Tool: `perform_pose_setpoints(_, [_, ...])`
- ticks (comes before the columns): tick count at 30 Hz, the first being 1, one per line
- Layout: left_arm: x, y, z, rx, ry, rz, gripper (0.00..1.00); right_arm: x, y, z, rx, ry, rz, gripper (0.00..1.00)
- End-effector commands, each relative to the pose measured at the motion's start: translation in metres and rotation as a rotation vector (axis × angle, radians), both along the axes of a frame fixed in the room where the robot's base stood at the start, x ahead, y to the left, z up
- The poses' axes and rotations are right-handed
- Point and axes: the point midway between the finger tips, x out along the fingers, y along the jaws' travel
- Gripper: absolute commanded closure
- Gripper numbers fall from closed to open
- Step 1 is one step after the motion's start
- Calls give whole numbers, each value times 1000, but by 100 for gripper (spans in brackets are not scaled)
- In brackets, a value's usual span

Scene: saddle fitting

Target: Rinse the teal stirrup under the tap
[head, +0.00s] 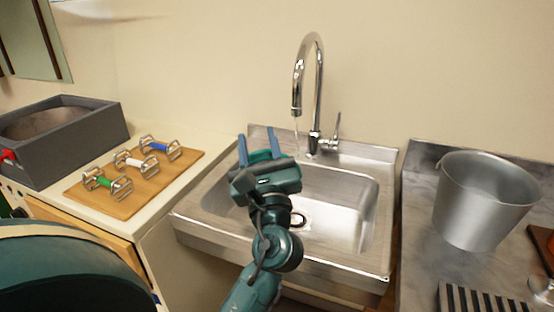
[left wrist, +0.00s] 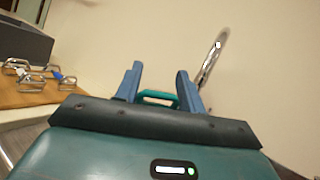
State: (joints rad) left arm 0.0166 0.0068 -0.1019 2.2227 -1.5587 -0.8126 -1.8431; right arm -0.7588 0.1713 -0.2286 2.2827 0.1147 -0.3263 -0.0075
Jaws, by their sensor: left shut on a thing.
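My left gripper (head: 258,140) is shut on the teal stirrup (left wrist: 158,96), whose rounded bar shows between the blue fingers in the left wrist view. In the head view, the gripper is over the left part of the sink, and most of the stirrup is hidden behind the gripper body. My right gripper is not in view.
The metal sink (head: 345,205) is open below. To its left, a wooden board (head: 125,198) holds several metal pieces with green, white and blue parts, near a grey box (head: 85,140). A metal bucket (head: 475,205) and a striped rack (head: 475,300) are at right.

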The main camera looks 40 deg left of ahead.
Motion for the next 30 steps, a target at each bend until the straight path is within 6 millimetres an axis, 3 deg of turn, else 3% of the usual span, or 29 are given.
perform_pose_setpoints(14, [-2, -1, 4, 0, -1, 0, 100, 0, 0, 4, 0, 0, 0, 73])
perform_pose_setpoints(30, [-42, -12, 38, -1, -1, 0, 100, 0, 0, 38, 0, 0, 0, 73])
